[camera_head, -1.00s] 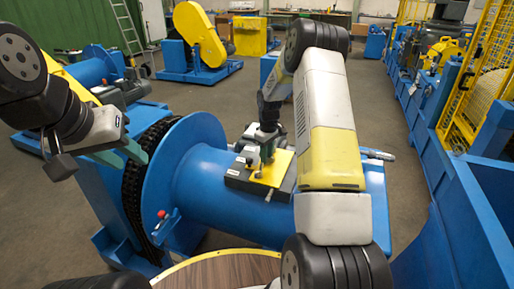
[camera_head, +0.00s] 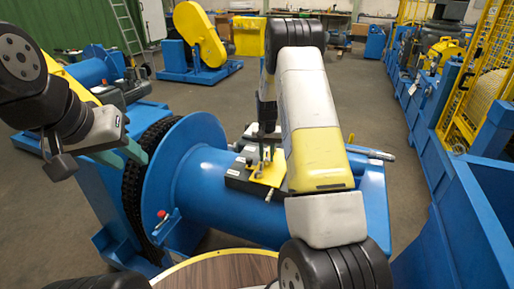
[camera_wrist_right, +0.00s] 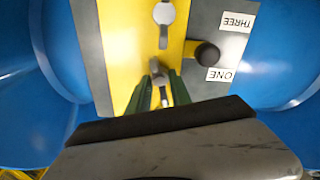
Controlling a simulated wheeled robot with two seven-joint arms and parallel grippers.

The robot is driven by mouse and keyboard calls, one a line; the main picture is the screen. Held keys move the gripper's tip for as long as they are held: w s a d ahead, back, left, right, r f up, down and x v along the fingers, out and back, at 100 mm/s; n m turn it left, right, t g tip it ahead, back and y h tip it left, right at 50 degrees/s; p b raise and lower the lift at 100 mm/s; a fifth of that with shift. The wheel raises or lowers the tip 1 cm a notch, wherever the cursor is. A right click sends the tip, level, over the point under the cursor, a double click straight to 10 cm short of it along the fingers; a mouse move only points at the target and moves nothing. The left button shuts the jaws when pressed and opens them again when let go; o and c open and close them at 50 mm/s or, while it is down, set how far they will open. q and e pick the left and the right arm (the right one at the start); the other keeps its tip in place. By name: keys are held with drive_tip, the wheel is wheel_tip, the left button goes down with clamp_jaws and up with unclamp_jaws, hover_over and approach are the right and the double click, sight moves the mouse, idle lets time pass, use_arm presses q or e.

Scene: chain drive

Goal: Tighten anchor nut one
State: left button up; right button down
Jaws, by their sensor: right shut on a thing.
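The anchor block, a dark plate with a yellow strip (camera_wrist_right: 115,40), sits on the blue drum; it also shows in the head view (camera_head: 268,175). Labels ONE (camera_wrist_right: 221,74) and THREE (camera_wrist_right: 237,21) appear upside down on its grey side. A dark round knob or nut (camera_wrist_right: 207,54) is beside them. My right gripper (camera_wrist_right: 162,90) has its green fingers shut on a small silver metal piece (camera_wrist_right: 159,72) over the yellow strip. I cannot tell whether this is the nut or a tool. My left gripper (camera_head: 125,154) is left of the drum flange, away from the block; its opening is unclear.
The blue drum (camera_head: 205,185) has a large flange and a dark chain (camera_head: 133,190) at its left. A brown round tabletop (camera_head: 220,272) is at the front. Blue machinery with a yellow mesh guard (camera_head: 484,70) stands right.

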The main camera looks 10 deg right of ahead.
drive_tip(key=m, duration=0.5)
drive_tip(key=shift+w+r+m, duration=0.15)
drive_tip(key=shift+m, duration=0.15)
drive_tip(key=m, duration=0.5)
drive_tip(key=shift+m, duration=0.3)
drive_tip(key=m, duration=0.5)
drive_tip(key=shift+m+g, duration=0.3)
drive_tip(key=shift+m, duration=2)
drive_tip(key=c, duration=1.5)
unclamp_jaws()
drive_tip(key=shift+a+r, duration=0.2)
drive_tip(key=shift+r, duration=3.65)
